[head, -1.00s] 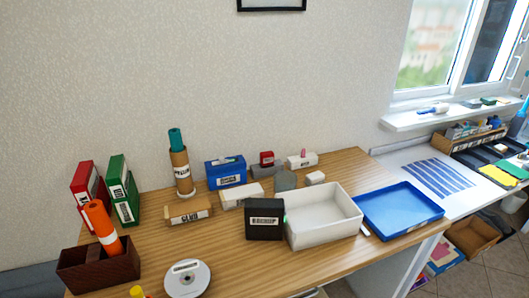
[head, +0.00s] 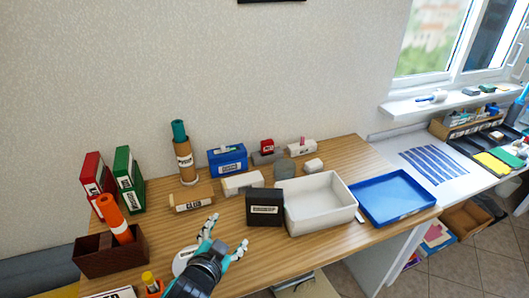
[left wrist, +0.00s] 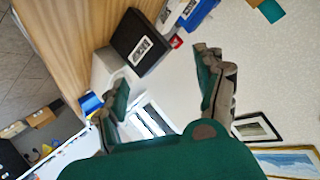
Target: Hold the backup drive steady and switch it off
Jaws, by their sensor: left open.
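The backup drive (head: 264,208) is a black upright box with a white label on its front. It stands on the wooden desk, close beside a white bin. In the left wrist view the drive (left wrist: 130,30) shows tilted, above and between my fingers. My left gripper (head: 228,232) is open and empty, over the front of the desk, to the left of and nearer than the drive, not touching it. Its spread fingers also show in the left wrist view (left wrist: 162,88). I cannot make out the drive's switch. My right gripper is not in view.
The white bin (head: 347,214) and a blue tray (head: 418,210) are to the drive's right. Several small boxes stand behind it. A glue box (head: 193,201) lies left. A round white disc device (head: 184,258) is partly hidden by my left gripper.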

